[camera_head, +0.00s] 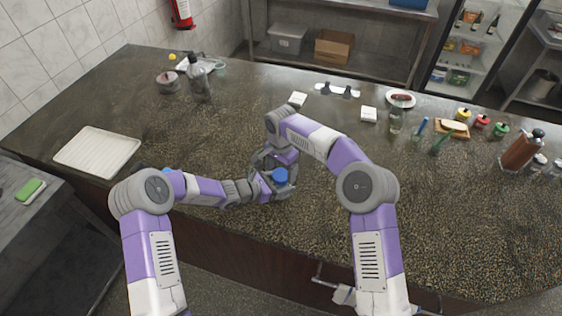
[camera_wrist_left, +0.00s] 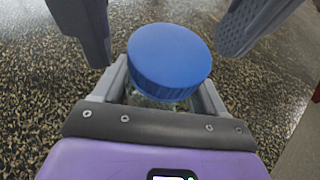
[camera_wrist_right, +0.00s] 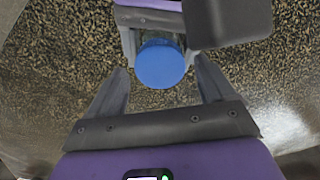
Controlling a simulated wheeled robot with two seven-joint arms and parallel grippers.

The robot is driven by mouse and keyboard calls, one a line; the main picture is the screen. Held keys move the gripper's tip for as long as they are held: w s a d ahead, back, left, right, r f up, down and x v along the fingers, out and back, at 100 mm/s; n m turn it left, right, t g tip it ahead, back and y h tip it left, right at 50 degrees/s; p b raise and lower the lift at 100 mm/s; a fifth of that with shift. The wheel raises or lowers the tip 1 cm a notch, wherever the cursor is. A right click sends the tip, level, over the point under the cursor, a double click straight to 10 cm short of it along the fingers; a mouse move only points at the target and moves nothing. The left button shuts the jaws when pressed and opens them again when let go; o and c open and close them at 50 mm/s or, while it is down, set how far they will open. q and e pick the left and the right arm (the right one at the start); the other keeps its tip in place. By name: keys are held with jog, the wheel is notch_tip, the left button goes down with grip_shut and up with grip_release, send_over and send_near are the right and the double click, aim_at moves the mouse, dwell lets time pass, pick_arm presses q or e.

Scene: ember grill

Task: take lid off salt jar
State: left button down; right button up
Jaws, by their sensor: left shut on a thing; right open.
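The salt jar's blue lid (camera_head: 280,175) shows between my two grippers near the front middle of the counter. In the left wrist view the round blue lid (camera_wrist_left: 169,58) sits on top of a clear jar (camera_wrist_left: 160,101). My left gripper (camera_wrist_left: 162,95) is shut on the jar body, just under the lid. My right gripper (camera_wrist_right: 163,75) is open above the jar, and its fingers stand on either side of the blue lid (camera_wrist_right: 160,64) with gaps. Most of the jar body is hidden by the lid and the left gripper.
A white ribbed tray (camera_head: 97,152) lies at the left. A bottle (camera_head: 200,84) and a pot (camera_head: 168,82) stand at the back left. The counter between is mostly clear.

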jog(key=shift+f, duration=0.65)
jog(key=c, duration=1.1)
jog(key=shift+n, duration=1.7)
jog(key=o, duration=1.2)
